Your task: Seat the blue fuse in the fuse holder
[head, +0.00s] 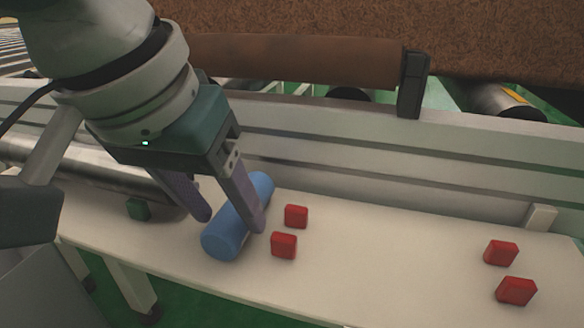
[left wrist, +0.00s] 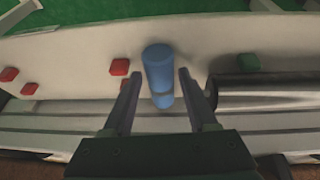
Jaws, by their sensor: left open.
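The blue fuse (head: 222,236) is a plain blue cylinder lying on a pale shelf, slanting away from me. My left gripper (head: 231,220) is open, its two fingers pointing down on either side of the fuse. In the left wrist view the fuse (left wrist: 158,70) lies between the open fingers (left wrist: 159,73), with a gap on each side. Red blocks stand in two pairs, one pair just right of the fuse (head: 296,216) and one farther right (head: 501,253); they look like the fuse holder, but I cannot be sure. My right gripper is not in view.
A metal roller (head: 90,165) and a small dark green block (head: 138,209) are left of the fuse. A pale rail (head: 400,165) runs behind the shelf (head: 390,270), with a brown mattress (head: 510,45) beyond. The shelf between the red pairs is clear.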

